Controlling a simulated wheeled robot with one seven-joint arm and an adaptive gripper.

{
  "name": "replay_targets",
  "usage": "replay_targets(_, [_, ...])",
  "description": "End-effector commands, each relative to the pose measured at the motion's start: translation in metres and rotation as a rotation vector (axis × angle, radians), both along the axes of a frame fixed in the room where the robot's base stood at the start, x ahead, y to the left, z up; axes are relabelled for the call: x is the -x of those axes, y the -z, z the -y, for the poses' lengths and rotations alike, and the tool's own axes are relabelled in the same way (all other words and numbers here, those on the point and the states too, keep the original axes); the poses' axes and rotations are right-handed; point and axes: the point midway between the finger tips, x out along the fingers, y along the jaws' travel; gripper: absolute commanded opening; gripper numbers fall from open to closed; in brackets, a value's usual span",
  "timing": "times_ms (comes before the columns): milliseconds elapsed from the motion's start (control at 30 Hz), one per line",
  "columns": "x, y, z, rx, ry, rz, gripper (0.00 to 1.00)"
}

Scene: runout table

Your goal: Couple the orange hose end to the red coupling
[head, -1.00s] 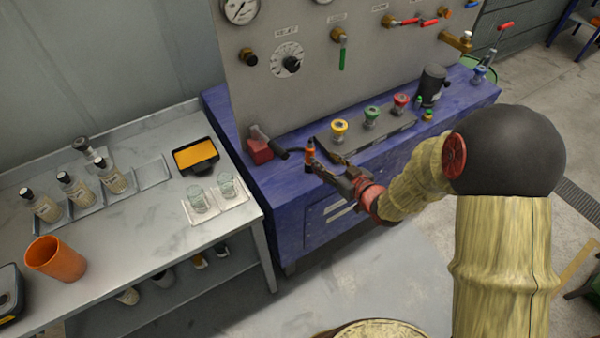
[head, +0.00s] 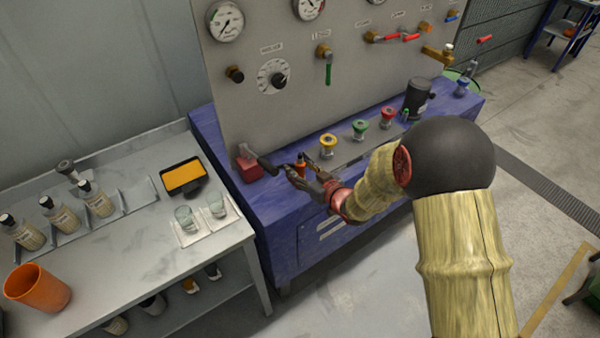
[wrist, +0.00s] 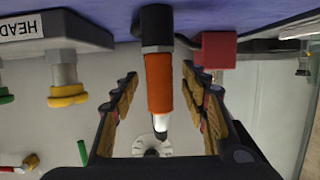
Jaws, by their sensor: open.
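The orange hose end (head: 300,169) stands upright at the front left of the blue bench, partly hidden by my fingers in the head view. In the wrist view the hose end (wrist: 159,82) has an orange sleeve, a dark collar and a pale tip. My gripper (head: 298,164) is open, its fingers on either side of the hose end. In the wrist view a gap shows between the sleeve and each finger of my gripper (wrist: 158,86). The red coupling (head: 387,117) stands at the right end of the row on the grey strip, nothing visible on it.
Green (head: 360,130) and yellow (head: 327,146) couplings stand on the same strip, left of the red one. A red block (head: 249,169) with a dark handle is left of the hose end. The gauge panel (head: 290,110) rises behind. A black canister (head: 417,98) stands farther right.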

Motion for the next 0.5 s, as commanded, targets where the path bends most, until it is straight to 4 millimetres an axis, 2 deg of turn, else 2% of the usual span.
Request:
replay_targets(67, [0.0001, -0.0004, 0.0002, 0.0, 0.0, 0.0, 0.44])
replay_targets(500, [0.0003, -0.0002, 0.0004, 0.0, 0.0, 0.0, 0.19])
